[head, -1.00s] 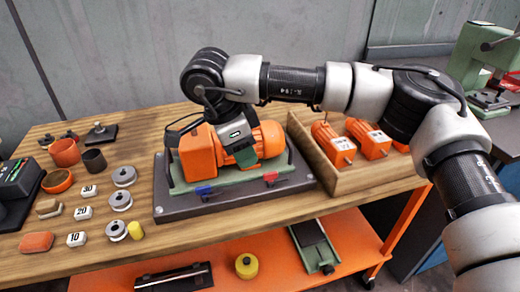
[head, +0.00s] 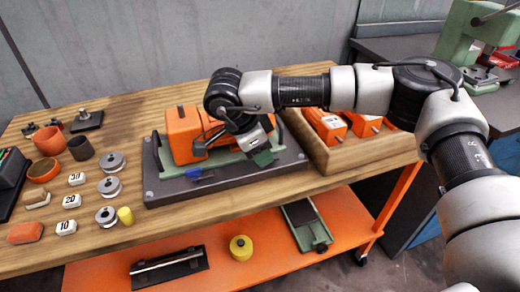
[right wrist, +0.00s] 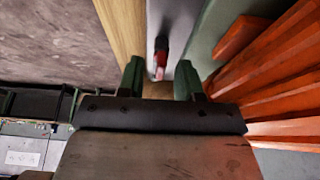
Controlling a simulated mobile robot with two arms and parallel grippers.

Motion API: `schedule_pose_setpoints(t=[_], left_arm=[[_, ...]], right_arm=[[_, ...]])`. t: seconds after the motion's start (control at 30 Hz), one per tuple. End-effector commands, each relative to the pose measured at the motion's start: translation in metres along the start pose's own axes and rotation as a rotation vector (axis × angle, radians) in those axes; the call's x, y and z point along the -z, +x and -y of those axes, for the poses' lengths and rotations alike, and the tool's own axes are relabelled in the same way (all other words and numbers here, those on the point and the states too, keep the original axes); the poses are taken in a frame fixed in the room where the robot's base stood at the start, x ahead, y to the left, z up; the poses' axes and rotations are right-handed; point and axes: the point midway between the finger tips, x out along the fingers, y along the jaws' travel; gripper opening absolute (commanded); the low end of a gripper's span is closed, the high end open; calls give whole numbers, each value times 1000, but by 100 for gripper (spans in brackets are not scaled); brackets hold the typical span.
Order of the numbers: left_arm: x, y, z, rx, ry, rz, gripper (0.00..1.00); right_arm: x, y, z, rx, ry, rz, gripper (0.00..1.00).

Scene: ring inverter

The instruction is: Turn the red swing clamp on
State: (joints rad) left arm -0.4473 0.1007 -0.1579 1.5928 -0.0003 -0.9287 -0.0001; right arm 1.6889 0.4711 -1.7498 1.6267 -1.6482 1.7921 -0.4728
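The orange motor (head: 183,133) sits in a green fixture on a dark grey base plate (head: 165,197). A blue swing clamp (head: 197,175) shows at the front left of the fixture. My right gripper (head: 264,158) is low over the front right of the fixture and hides the red clamp in the head view. In the right wrist view, the red swing clamp (right wrist: 161,56) lies in line with the gap between the two green fingers of my right gripper (right wrist: 160,82). The fingers are apart and empty. I cannot tell the distance left to the clamp. My left gripper is out of view.
A wooden tray (head: 372,157) with orange motors stands close to the right of the base plate. Cups, grey discs and numbered blocks stand at the left. A yellow weight (head: 241,247) is on the orange lower shelf (head: 285,262).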

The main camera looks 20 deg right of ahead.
Motion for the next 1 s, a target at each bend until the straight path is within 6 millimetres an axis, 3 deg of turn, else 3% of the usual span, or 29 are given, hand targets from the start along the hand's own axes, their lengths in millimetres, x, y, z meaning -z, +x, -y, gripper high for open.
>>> schedule_pose_setpoints(t=[0.2,0.43,0.87,1.0], left_arm=[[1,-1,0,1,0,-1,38],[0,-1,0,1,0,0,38],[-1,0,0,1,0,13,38],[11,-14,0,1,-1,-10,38]], right_arm=[[0,0,0,0,0,0,35],[0,0,0,1,0,0,0],[0,0,0,21,-47,0,0],[-1,0,0,51,-117,1,0]])
